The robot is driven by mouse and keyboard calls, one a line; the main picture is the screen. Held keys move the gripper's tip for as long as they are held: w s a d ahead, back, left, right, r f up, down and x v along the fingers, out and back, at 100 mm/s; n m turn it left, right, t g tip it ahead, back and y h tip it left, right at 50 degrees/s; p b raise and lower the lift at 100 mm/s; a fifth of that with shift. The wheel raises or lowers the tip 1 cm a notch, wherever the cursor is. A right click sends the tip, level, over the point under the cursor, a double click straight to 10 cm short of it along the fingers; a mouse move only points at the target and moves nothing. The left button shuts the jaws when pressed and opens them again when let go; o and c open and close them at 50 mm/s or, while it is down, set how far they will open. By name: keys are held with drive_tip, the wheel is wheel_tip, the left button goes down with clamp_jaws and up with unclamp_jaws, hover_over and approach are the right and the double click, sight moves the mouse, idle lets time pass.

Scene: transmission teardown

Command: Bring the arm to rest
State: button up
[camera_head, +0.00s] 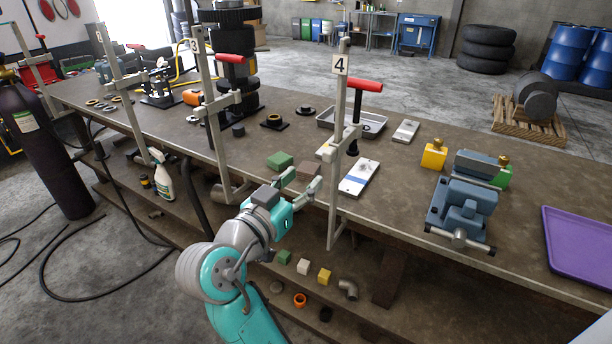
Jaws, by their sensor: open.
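My gripper (300,185) is at the end of my teal and grey arm, near the front edge of the long workbench (410,190). Its two grey fingers are spread apart, with nothing seen between them. The fingers point to the upper right, toward the post of the clamp marked 4 (337,130). I cannot tell the exact gap between the fingers and the clamp post.
A white and blue box (360,178) lies right of the clamp. A blue vise (462,210) and a purple tray (580,245) are farther right. A grey tray (345,122) stands behind. The lower shelf holds small blocks, including a yellow one (324,277). A spray bottle (162,178) is left.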

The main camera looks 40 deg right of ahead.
idle(0.5)
wheel_tip(320, 180, down, 16)
drive_tip(key=a+n+t+y, duration=0.2)
drive_tip(key=n+t+y, duration=0.4)
drive_tip(key=n, duration=0.4)
drive_tip(key=s+a+f+n+t+y, duration=0.2)
drive_tip(key=s+a+f+n+y, duration=0.25)
drive_tip(key=s+f, duration=0.5)
drive_tip(key=s+a+f+y, duration=0.1)
drive_tip(key=s+a+y, duration=0.1)
drive_tip(key=s, duration=1.1)
drive_tip(key=s+a+f+y, duration=0.1)
drive_tip(key=s+a+y, duration=0.2)
drive_tip(key=s, duration=1)
drive_tip(key=shift+a+t+y, duration=0.25)
drive_tip(key=shift+t+y, duration=0.05)
drive_tip(key=shift+y, duration=0.45)
